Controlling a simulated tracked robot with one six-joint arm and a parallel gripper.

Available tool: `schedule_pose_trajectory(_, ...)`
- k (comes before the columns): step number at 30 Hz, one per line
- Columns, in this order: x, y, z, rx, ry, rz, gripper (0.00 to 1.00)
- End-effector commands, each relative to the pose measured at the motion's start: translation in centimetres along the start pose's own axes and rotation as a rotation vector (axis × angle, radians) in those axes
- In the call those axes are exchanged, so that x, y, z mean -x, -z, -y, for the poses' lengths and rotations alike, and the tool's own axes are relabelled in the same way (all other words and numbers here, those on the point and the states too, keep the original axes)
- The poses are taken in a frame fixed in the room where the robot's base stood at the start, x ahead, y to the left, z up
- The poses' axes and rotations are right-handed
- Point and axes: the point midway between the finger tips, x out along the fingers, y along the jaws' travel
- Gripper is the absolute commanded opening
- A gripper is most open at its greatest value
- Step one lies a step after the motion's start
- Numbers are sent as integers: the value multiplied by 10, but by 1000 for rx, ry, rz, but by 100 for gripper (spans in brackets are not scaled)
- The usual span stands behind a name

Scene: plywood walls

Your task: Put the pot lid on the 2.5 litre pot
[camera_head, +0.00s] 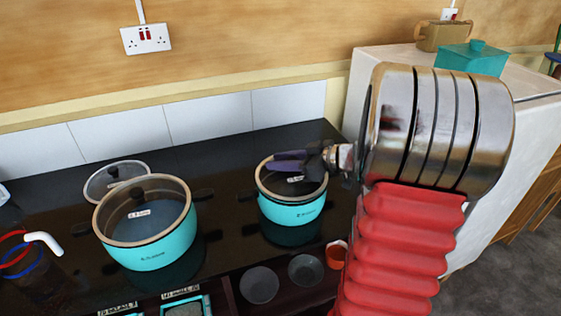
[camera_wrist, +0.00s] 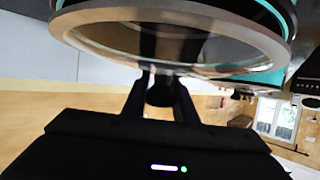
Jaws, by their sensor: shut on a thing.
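A smaller turquoise pot (camera_head: 290,212) stands on the black hob, with a beige rim and a small white label. My gripper (camera_head: 312,168) is over this pot, partly hiding its top. In the wrist view my gripper (camera_wrist: 160,85) is shut on the dark knob of a glass lid (camera_wrist: 100,38). The lid lies at or just above the pot; I cannot tell whether it is seated. A larger turquoise pot (camera_head: 160,250) stands to the left, with a dark knob and a label visible within its beige rim. The label sizes are too small to read surely.
Another glass lid (camera_head: 98,185) lies behind the larger pot. A teal box (camera_head: 472,60) stands on the white unit at right. Wall tiles (camera_head: 208,117) border the hob.

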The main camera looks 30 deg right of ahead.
Motion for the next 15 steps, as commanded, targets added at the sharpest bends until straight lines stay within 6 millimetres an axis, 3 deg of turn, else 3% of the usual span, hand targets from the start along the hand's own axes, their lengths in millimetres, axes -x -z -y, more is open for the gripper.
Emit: schedule_pose_trajectory(15,-3,-6,0,0,1,0,0)
